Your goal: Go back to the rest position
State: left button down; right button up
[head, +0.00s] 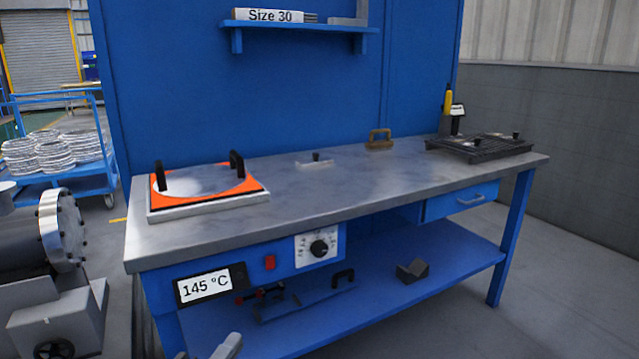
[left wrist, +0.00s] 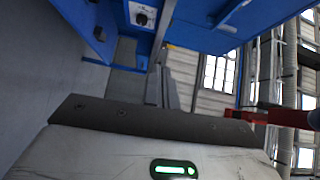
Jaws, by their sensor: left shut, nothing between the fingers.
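The tip of my left gripper (head: 228,346) shows at the bottom edge of the head view, in front of the workbench and below its top. Most of it is cut off by the frame. In the left wrist view my left gripper's grey fingers (left wrist: 163,88) are together with nothing between them. They are apart from the bench. My right gripper is in neither view.
A flanged shell (head: 55,235) stands at left. The floor at right is clear.

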pick_arm(q)
jog(key=s+d+f+n+g+b, duration=0.1)
jog(key=s+f+n+g+b, duration=0.15)
jog(key=f+n, duration=0.4)
jog(key=s+d+f+n+g+h+b, duration=0.1)
jog(key=s+d+f+n+b, duration=0.1)
jog(key=s+f+n+b, duration=0.4)
jog(key=s+d+f+n+g+b, duration=0.1)
jog(key=s+f+n+g, duration=0.1)
jog(key=f+n, duration=0.4)
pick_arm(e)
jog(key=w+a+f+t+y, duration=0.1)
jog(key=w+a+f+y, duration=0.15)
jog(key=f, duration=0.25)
pick_arm(q)
jog(key=s+a+r+y+p, duration=0.2)
jog(key=a+r+p, duration=0.3)
jog(key=r+p, duration=0.7)
jog(key=g+p, duration=0.1)
jog(key=p, duration=0.9)
jog(key=shift+s+y+p, duration=0.15)
jog(key=shift+y+p, duration=0.25)
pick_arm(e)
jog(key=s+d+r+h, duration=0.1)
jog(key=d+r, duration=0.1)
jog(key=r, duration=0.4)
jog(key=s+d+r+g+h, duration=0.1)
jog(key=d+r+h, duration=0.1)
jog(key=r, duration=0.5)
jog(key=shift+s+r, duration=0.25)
